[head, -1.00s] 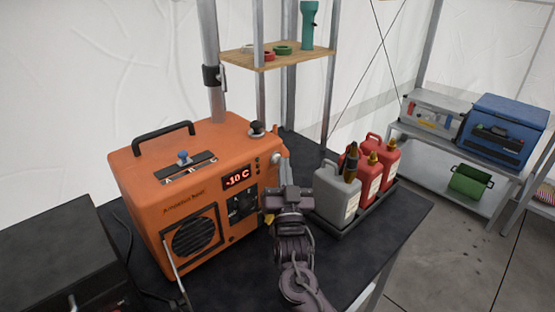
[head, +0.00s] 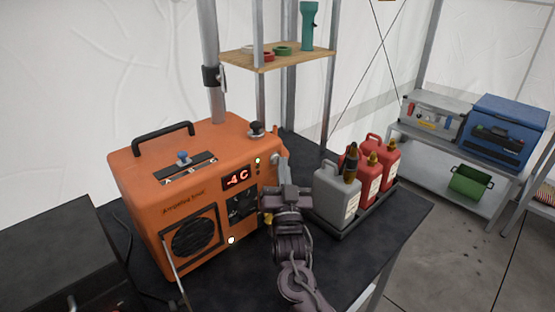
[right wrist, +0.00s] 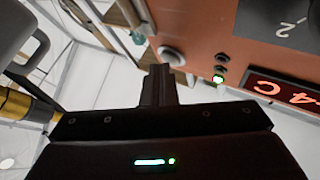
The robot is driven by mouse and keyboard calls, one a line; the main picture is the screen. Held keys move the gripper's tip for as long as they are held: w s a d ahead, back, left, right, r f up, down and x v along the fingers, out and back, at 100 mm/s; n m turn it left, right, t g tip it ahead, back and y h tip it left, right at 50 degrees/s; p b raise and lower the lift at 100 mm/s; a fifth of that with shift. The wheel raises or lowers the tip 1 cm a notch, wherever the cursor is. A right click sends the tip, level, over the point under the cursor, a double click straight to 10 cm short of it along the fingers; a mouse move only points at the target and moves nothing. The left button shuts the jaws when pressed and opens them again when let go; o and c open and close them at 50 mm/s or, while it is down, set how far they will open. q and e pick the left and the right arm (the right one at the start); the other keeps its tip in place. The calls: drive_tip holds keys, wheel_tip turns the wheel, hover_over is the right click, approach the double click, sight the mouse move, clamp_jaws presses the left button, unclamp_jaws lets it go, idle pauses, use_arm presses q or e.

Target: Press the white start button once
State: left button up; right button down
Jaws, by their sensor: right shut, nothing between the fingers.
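The orange heater box (head: 150,195) stands on the dark table. Its red display (head: 237,178) reads -4 C, and it shows in the right wrist view (right wrist: 285,92) too. A small green light (right wrist: 218,78) is lit near the display. The round white button (right wrist: 172,55) shows in the right wrist view on the orange front panel, beyond my fingertips. My right gripper (head: 284,172) is shut and empty at the panel's right edge, and its fingers also show in the right wrist view (right wrist: 158,78). I cannot tell whether they touch the button. My left gripper is out of view.
A grey jug (head: 335,193) and red jugs (head: 388,158) stand in a dark tray (head: 345,236) just right of my right gripper. A round light (head: 231,240) glows low on the heater. A wooden shelf (head: 240,57) and a black box (head: 60,240) are nearby.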

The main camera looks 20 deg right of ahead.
drive_tip(key=shift+s+d, duration=0.2)
drive_tip(key=shift+s, duration=0.5)
drive_tip(key=shift+s+p, duration=0.1)
drive_tip(key=shift+p, duration=0.25)
drive_tip(key=shift+s+d+p, duration=0.25)
drive_tip(key=shift+s+d, duration=0.05)
drive_tip(key=shift+s, duration=0.45)
drive_tip(key=shift+s+d+p, duration=0.25)
drive_tip(key=shift+s+p, duration=0.05)
drive_tip(key=shift+s, duration=0.45)
drive_tip(key=shift+s+d+p, duration=0.25)
drive_tip(key=shift+s+d, duration=0.05)
drive_tip(key=shift+s, duration=0.45)
drive_tip(key=shift+f, duration=0.1)
